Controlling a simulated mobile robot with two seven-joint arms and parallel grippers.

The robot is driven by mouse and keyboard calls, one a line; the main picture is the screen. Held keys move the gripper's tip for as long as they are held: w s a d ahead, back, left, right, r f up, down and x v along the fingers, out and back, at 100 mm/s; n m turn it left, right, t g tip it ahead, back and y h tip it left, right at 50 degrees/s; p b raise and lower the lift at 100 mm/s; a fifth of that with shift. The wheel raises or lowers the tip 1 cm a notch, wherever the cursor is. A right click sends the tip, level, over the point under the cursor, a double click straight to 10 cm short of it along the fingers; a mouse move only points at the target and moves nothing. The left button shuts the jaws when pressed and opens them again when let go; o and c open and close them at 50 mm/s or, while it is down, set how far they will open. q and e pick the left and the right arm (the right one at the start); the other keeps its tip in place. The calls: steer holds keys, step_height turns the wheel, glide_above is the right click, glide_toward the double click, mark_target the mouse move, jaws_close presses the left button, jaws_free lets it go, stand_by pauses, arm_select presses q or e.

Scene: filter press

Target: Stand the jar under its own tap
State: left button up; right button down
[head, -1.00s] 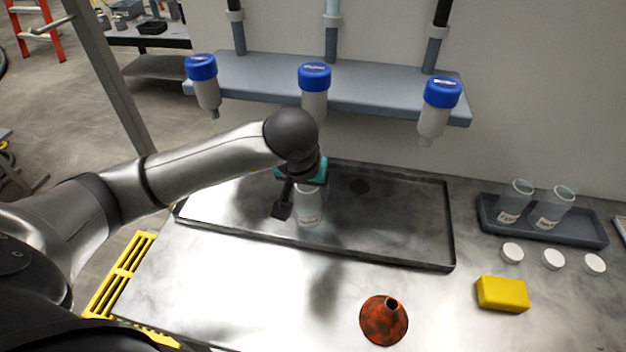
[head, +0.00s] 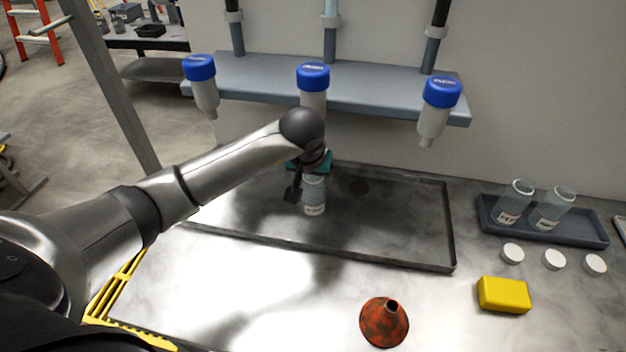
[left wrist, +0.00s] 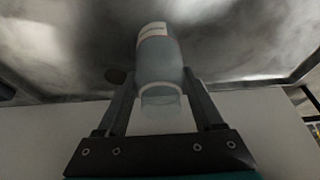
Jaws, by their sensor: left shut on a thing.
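My left gripper (head: 305,183) is shut on a clear jar (head: 314,198) with a white label, over the shallow metal tray (head: 400,258). In the left wrist view the jar (left wrist: 160,62) sits between the two fingers; whether its base touches the tray I cannot tell. Three taps with blue caps hang from the shelf: a left tap (head: 205,92), a middle tap (head: 313,98) and a right tap (head: 432,122). The jar is below the middle tap in the picture. The writing on the label and caps is too small to read. My right gripper is not in view.
A small grey tray (head: 550,232) with two labelled jars stands at the right. Several white lids, a yellow sponge (head: 504,294) and a red-brown funnel (head: 384,322) lie on the bench. The grey shelf (head: 270,80) overhangs the back. The tray's right half is clear.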

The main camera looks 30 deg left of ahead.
arm_select(q)
steer(key=shift+f, duration=0.15)
steer(key=o, duration=1.3)
steer(key=shift+o, duration=0.2)
steer(key=shift+r, duration=0.25)
steer(key=p+v, duration=0.1)
steer(key=v, duration=1.1)
steer(key=shift+f, duration=0.1)
